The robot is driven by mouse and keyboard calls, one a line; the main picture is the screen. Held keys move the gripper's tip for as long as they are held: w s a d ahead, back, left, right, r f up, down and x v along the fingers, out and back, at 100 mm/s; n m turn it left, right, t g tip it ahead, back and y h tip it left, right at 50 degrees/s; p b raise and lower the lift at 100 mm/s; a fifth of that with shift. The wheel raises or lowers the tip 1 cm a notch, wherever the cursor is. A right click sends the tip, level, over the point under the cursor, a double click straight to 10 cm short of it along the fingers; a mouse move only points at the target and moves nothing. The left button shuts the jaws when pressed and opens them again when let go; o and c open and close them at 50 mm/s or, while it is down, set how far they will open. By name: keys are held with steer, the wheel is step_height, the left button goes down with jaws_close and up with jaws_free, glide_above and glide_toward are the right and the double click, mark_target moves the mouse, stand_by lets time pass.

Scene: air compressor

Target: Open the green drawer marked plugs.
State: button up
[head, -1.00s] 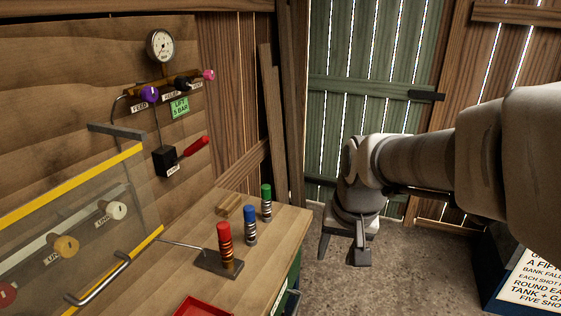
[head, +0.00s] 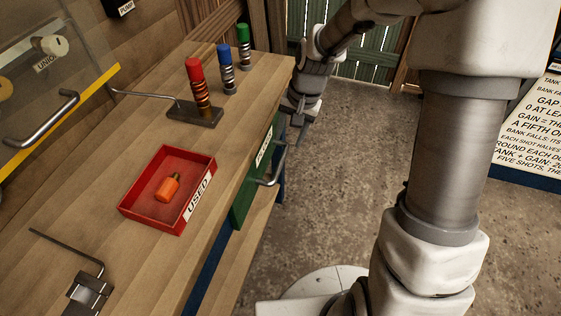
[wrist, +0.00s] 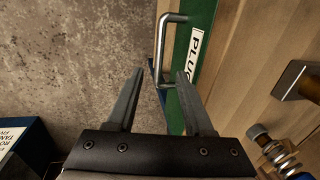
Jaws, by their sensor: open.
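The green drawer (head: 243,196) is set in the front of the wooden bench, with a white label only partly readable in the head view. In the wrist view the drawer front (wrist: 203,14) shows a label reading "PLUG", cut off, and a metal bar handle (wrist: 161,48). The handle also shows in the head view (head: 273,176). The drawer looks shut. My gripper (head: 300,128) is beside the bench's far front corner, near the handle. In the wrist view my gripper (wrist: 160,80) is open and empty, with the handle just beyond the fingertips, apparently not touching.
On the bench top (head: 150,100) stand red, blue and green plugs (head: 227,75), and a red USED tray (head: 128,208) with an orange plug. A clamp with a bent rod (head: 88,292) lies near. The floor (head: 340,190) beside the bench is clear. A sign board (head: 530,140) stands right.

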mark_target(280, 165)
steer(key=f+b, duration=0.1)
steer(key=f, duration=0.3)
steer(key=a+f, duration=0.1)
steer(key=f, duration=0.2)
steer(key=w+a+f+b, duration=0.1)
steer(key=f, duration=0.3)
steer(key=shift+f+b, duration=0.3)
steer(key=shift+c, duration=0.2)
jaws_close()
stand_by(0.7)
